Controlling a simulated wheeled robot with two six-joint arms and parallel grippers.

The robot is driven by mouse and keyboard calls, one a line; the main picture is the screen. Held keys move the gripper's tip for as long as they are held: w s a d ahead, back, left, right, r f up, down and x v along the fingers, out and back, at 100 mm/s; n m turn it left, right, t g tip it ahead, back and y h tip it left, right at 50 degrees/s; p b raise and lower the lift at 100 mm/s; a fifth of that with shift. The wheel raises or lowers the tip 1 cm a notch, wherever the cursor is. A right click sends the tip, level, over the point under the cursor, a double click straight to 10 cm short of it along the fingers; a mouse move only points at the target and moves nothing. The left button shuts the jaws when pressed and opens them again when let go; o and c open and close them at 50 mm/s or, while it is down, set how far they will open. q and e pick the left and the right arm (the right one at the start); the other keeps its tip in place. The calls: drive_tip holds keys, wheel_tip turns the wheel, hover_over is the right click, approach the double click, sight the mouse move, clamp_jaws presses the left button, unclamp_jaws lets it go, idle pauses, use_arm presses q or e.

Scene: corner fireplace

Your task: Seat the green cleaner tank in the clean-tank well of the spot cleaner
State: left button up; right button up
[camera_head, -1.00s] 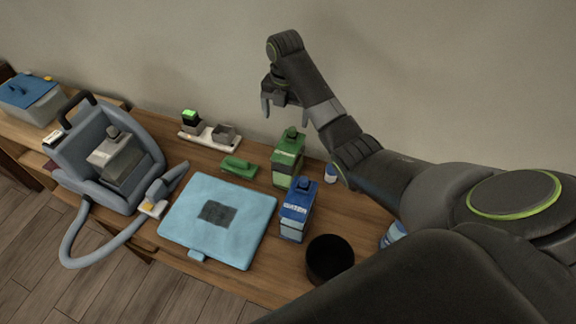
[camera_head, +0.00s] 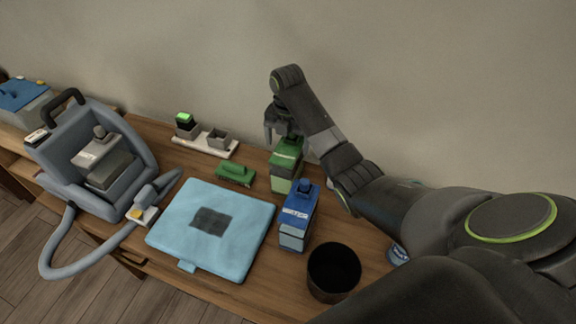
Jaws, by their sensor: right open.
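The green cleaner tank (camera_head: 286,169) stands upright on the wooden table, right of centre and near the wall. My right gripper (camera_head: 283,133) is open at the top of this tank, and its fingers hide the cap. I cannot tell whether they touch it. The grey-blue spot cleaner (camera_head: 60,168) stands at the left with its black handle up and a grey, translucent tank (camera_head: 110,172) in its front. I cannot clearly make out the clean-tank well. My left gripper is not in view.
A blue bottle (camera_head: 297,217) stands close in front of the green tank, with a black cup (camera_head: 333,272) nearer me. A green brush (camera_head: 236,175), a white tray (camera_head: 206,144) and a light-blue pad (camera_head: 240,245) lie to the left. The hose (camera_head: 62,268) loops past the front edge.

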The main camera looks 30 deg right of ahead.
drive_tip(key=shift+d+f, duration=0.1)
drive_tip(key=shift+f, duration=1.3)
drive_tip(key=c, duration=1.8)
drive_tip(key=shift+r, duration=0.1)
drive_tip(key=shift+c, duration=0.4)
